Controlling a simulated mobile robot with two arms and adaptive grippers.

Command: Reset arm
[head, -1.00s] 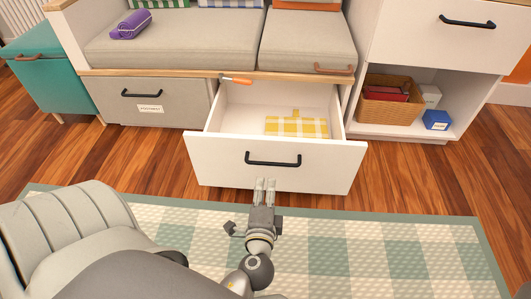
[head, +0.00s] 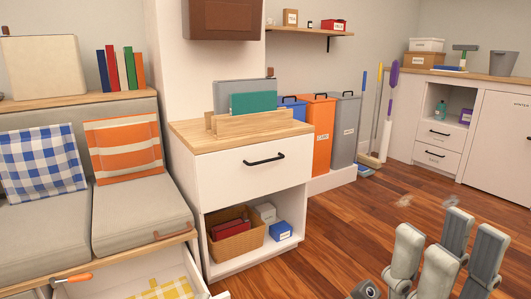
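My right gripper (head: 428,202) is at the lower right of the head view, raised in front of the wooden floor. Its grey fingers point up and away from me, with a gap between the pale tips. It is open, holds nothing and touches nothing. My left gripper is not in view. The open white drawer (head: 88,290) under the bench shows only in part at the lower left, cut off by the frame edge. A yellow checked cloth (head: 165,290) lies in it, and an orange-handled tool (head: 72,279) is at its back left edge.
A white cabinet (head: 240,180) with a shut upper drawer stands in the middle, with a basket (head: 235,240) on its lower shelf. A cushioned bench (head: 135,215) is at left. Bins, including an orange one (head: 318,133), stand behind. The floor (head: 350,225) between cabinet and gripper is clear.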

